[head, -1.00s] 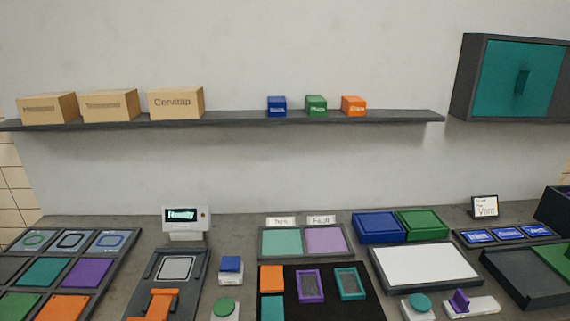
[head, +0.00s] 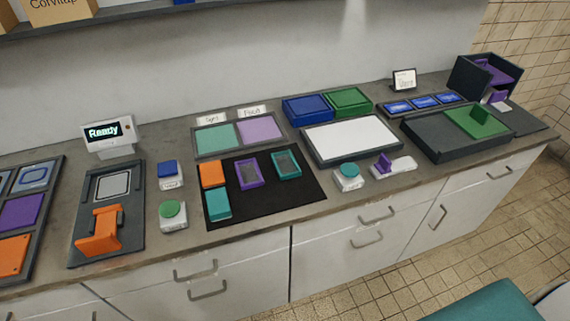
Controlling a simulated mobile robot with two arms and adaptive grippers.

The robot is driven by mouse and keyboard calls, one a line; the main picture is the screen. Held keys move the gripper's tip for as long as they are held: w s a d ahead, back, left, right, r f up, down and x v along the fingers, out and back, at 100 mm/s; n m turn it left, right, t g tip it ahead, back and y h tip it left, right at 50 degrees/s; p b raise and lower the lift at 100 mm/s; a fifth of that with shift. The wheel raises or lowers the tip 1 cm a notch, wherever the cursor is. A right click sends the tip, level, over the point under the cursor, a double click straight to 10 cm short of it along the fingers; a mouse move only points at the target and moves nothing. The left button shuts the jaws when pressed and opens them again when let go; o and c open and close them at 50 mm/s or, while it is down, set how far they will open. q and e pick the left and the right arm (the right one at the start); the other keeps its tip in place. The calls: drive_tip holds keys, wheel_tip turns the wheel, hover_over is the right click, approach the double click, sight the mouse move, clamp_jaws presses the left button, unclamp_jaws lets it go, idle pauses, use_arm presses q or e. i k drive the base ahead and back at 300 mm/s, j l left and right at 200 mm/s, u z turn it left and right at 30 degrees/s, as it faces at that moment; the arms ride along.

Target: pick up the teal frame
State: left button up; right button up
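The teal frame (head: 287,165) is a small upright-rectangle frame with a dark grey middle. It lies on the black mat (head: 302,192) on the counter in the head view, near the mat's right side. A similar purple frame (head: 249,171) lies to its left. An orange block (head: 212,174) and a solid teal block (head: 217,204) lie on the mat's left side. Neither of my grippers shows in this view.
The counter also holds a white panel (head: 353,137), a two-part teal and lilac tray (head: 199,140), a white box with a teal button (head: 348,176), a purple-lever switch (head: 392,167) and an orange clamp fixture (head: 98,231). A teal-topped object (head: 487,303) stands at bottom right.

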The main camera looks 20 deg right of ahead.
sight(286, 166)
drive_tip(key=l+u, duration=0.25)
drive_tip(key=l, duration=0.15)
drive_tip(key=k+l+u, duration=0.1)
drive_tip(key=l+u, duration=0.2)
drive_tip(key=k+l+u, duration=0.25)
drive_tip(key=l, duration=0.15)
drive_tip(key=l+u, duration=0.25)
drive_tip(key=l, duration=0.1)
